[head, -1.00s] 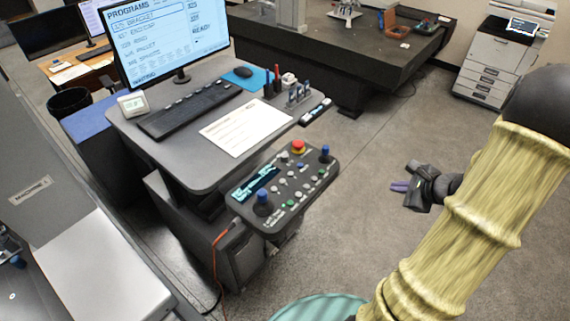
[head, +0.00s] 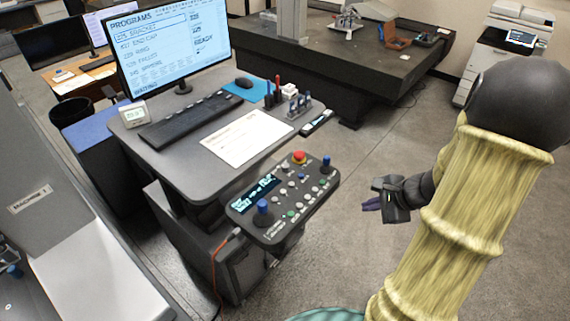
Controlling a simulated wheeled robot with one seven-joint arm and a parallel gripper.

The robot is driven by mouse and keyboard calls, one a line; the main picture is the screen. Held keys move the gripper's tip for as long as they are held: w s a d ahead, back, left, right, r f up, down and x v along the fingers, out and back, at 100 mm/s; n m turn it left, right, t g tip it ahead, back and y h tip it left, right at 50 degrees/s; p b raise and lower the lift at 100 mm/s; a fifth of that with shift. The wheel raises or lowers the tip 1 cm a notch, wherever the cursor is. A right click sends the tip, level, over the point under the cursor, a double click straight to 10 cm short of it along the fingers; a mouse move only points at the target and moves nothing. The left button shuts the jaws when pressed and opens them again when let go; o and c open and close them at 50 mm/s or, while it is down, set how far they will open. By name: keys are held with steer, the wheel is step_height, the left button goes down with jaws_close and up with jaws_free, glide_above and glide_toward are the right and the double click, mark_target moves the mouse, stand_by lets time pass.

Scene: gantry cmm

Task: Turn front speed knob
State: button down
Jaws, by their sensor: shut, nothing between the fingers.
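The control pendant (head: 285,196) is a dark panel in front of the desk, with a small display, a red stop button, two blue-topped joysticks and several small white and green knobs and buttons. The knobs are too small to tell which is the front speed knob. My gripper (head: 370,204) is to the right of the pendant, apart from it.
The grey desk (head: 180,153) behind the pendant holds a monitor (head: 172,43), a keyboard (head: 188,119) and a paper sheet (head: 240,137). A dark granite table (head: 355,65) and a printer (head: 500,55) stand behind. Floor between pendant and printer is clear.

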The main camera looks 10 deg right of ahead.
steer(key=s+a+n+g+h+b, duration=0.1)
steer(key=s+a+n+h, duration=0.1)
steer(key=a+n, duration=0.7)
steer(key=s+a+n+g+h+b, duration=0.2)
steer(key=s+a+n, duration=0.2)
steer(key=a+n, duration=0.4)
steer(key=shift+a+r+n, duration=0.3)
steer(key=shift+a+n, duration=0.1)
steer(key=shift+n, duration=0.6)
